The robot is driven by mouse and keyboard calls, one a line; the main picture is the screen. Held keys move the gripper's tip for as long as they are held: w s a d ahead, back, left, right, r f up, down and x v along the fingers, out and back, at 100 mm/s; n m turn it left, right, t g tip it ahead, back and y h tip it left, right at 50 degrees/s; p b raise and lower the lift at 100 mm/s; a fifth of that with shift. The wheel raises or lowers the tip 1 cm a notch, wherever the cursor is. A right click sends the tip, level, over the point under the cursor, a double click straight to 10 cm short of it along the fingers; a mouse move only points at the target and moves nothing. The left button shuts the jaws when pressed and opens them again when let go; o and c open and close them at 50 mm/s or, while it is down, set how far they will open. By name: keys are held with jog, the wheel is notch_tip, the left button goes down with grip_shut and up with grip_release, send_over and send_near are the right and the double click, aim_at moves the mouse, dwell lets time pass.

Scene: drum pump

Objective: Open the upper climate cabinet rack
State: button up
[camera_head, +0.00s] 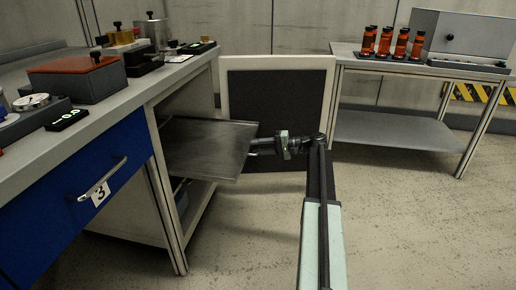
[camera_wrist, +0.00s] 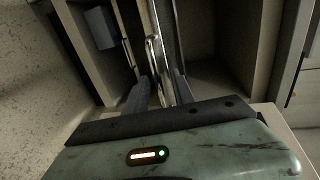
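The upper rack (camera_head: 212,140) is a flat grey metal shelf that sticks well out of the open cabinet (camera_head: 193,103) under the workbench. My gripper (camera_head: 256,146) is at the rack's front edge in the head view. In the wrist view, a thin metal handle (camera_wrist: 152,52) on the rack's front edge runs down between the two dark fingers of my gripper (camera_wrist: 161,88). Contact between the fingers and the handle cannot be made out. The cabinet door (camera_head: 277,97), a dark panel in a white frame, stands open behind the rack.
A lower shelf (camera_head: 181,184) shows below the rack. A blue drawer (camera_head: 75,200) numbered 3 is shut at the left. A side table (camera_head: 395,63) with several orange bottles stands at the back right. The floor (camera_head: 420,225) at the right is clear.

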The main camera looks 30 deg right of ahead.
jog(key=p+v, duration=0.1)
jog(key=v, duration=0.7)
jog(key=shift+a, duration=0.1)
